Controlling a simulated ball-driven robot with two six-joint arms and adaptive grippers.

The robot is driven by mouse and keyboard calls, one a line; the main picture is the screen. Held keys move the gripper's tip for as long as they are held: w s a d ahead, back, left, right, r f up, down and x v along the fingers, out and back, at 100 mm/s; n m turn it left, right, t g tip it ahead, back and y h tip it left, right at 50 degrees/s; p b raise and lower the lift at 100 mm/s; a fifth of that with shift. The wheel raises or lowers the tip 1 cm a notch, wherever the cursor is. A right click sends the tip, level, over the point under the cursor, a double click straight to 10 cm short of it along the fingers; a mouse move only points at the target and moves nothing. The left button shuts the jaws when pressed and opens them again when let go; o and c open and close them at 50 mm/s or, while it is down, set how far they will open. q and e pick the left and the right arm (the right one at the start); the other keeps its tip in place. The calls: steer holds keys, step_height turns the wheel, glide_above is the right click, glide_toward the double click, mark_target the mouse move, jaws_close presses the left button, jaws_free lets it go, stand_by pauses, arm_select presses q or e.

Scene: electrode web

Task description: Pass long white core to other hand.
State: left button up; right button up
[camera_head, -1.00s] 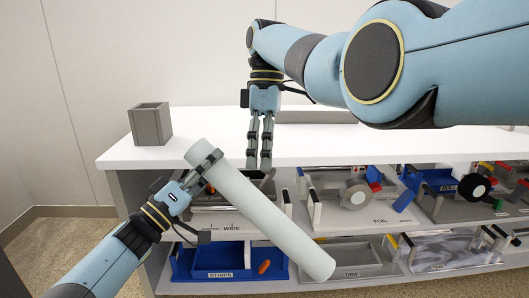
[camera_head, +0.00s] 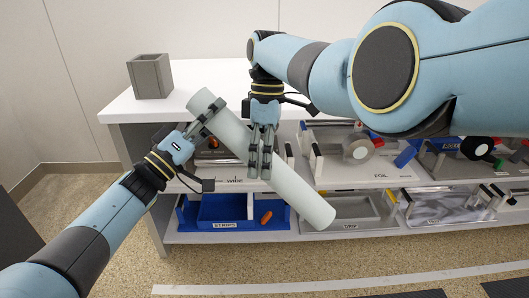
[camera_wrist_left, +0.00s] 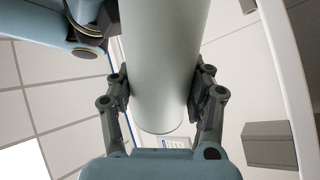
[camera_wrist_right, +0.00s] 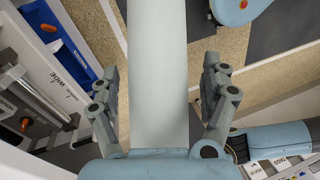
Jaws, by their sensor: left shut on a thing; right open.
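The long white core (camera_head: 292,190) slants down from upper left to lower right in front of the shelf. My left gripper (camera_head: 208,112) is shut on the core near its upper end; the left wrist view shows the core (camera_wrist_left: 163,60) between the fingers (camera_wrist_left: 162,92). My right gripper (camera_head: 260,172) points down at the middle of the core. In the right wrist view the core (camera_wrist_right: 158,70) runs between its open fingers (camera_wrist_right: 160,90), with gaps on both sides. In the head view the right fingers partly cover the core.
A white-topped shelf (camera_head: 150,108) stands behind, with a grey square box (camera_head: 150,76) at its left. Below are a blue bin (camera_head: 222,211) with an orange piece (camera_head: 266,218), a grey tray (camera_head: 352,207) and other holders. The floor in front is clear.

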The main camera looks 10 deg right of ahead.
steer(key=c, duration=1.3)
arm_select(q)
steer(key=o, duration=1.2)
arm_select(e)
steer(key=shift+c, duration=1.2)
